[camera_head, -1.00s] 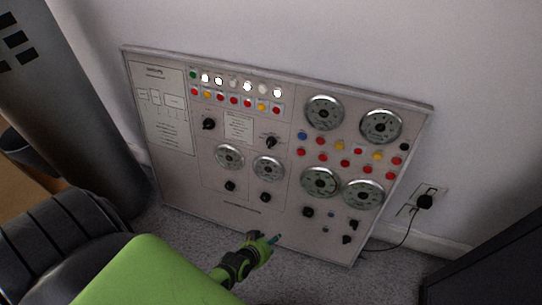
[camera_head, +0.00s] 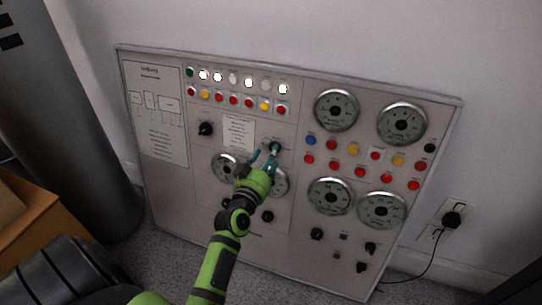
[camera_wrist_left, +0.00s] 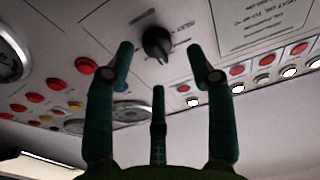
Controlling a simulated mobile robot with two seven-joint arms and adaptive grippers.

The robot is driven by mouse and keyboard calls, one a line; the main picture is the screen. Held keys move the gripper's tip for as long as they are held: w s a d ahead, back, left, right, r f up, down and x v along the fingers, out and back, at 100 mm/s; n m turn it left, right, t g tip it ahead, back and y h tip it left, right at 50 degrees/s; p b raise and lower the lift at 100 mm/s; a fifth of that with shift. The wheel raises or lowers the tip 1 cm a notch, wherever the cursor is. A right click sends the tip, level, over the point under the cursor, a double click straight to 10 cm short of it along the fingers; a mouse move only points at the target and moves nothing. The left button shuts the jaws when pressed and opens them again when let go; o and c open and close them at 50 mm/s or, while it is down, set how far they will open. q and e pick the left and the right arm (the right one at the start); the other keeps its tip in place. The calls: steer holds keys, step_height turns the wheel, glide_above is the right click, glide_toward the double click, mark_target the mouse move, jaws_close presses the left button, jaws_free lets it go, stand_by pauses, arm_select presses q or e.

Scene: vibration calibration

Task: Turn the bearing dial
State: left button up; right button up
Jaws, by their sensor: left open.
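A black dial knob (camera_head: 275,146) sits on the upright grey control panel (camera_head: 165,192), right of a small white label. In the left wrist view the knob (camera_wrist_left: 157,44) shows between and beyond my fingertips; the lettering beside it is too small to read surely. My left gripper (camera_head: 265,157) is open, with teal fingers spread just in front of the knob. I cannot tell whether any finger touches it. The gripper and wrist partly hide a gauge below. My right gripper is not in view.
A second black knob (camera_head: 205,128) is to the left. Rows of coloured buttons and lights (camera_head: 233,97) run above. Several round gauges (camera_head: 336,110) fill the right side. A wall socket with a plug (camera_head: 452,220) is at the right. A dark grey column (camera_head: 75,130) stands at the left.

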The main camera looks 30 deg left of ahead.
arm_select(q)
steer(key=shift+x, duration=1.35)
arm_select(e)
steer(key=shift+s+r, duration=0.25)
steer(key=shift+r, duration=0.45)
arm_select(q)
steer(key=c, duration=1.1)
jaws_close()
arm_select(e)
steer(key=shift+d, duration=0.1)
arm_select(q)
steer(key=shift+r, duration=0.15)
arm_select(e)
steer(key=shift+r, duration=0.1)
